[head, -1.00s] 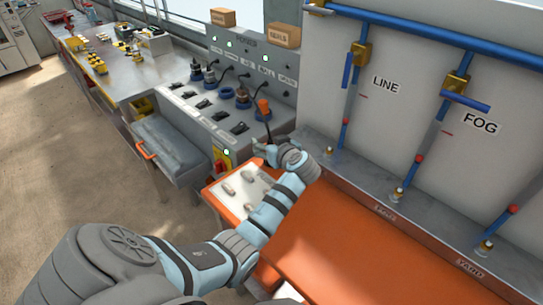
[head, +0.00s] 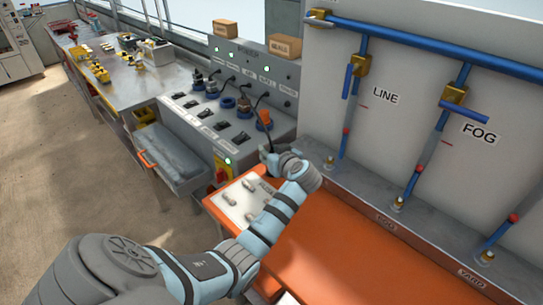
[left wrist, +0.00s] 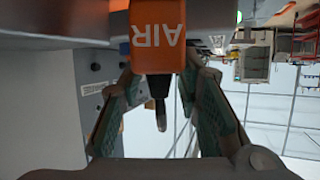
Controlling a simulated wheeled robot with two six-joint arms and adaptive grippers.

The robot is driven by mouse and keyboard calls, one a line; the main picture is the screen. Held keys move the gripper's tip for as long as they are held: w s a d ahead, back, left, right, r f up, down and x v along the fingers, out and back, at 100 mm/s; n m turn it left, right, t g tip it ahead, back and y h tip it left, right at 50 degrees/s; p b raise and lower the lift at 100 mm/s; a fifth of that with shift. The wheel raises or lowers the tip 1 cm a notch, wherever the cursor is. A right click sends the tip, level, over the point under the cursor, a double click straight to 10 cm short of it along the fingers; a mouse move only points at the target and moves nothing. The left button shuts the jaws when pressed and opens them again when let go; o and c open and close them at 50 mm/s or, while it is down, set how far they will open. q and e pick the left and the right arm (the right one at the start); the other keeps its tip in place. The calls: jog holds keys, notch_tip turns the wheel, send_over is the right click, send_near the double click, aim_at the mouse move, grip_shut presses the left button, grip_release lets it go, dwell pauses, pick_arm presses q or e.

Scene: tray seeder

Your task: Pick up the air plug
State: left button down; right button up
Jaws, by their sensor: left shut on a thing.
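The air plug (head: 264,119) is an orange block at the right end of the console's row of sockets. My left gripper (head: 268,152) is just below it in the head view. In the left wrist view the orange block (left wrist: 158,45), lettered AIR upside down, and its dark narrow end (left wrist: 160,112) lie between the two fingers of my left gripper (left wrist: 160,100). The gripper is shut on it. How the plug meets its socket is hidden. My right gripper is not in view.
The grey console (head: 205,125) carries several other dark plugs, switches and an empty-looking blue socket (head: 228,102). A white plate with pegs (head: 237,208) lies on the orange bench (head: 335,250). Blue pipes with LINE and FOG labels stand at right. A grey drawer (head: 170,153) juts out at left.

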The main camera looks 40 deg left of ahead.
pick_arm(q)
notch_tip(320, 180, up, 18)
jog(key=p, duration=0.1)
jog(key=shift+r+p, duration=0.15)
jog(key=shift+p, duration=0.2)
jog(key=shift+a, duration=0.1)
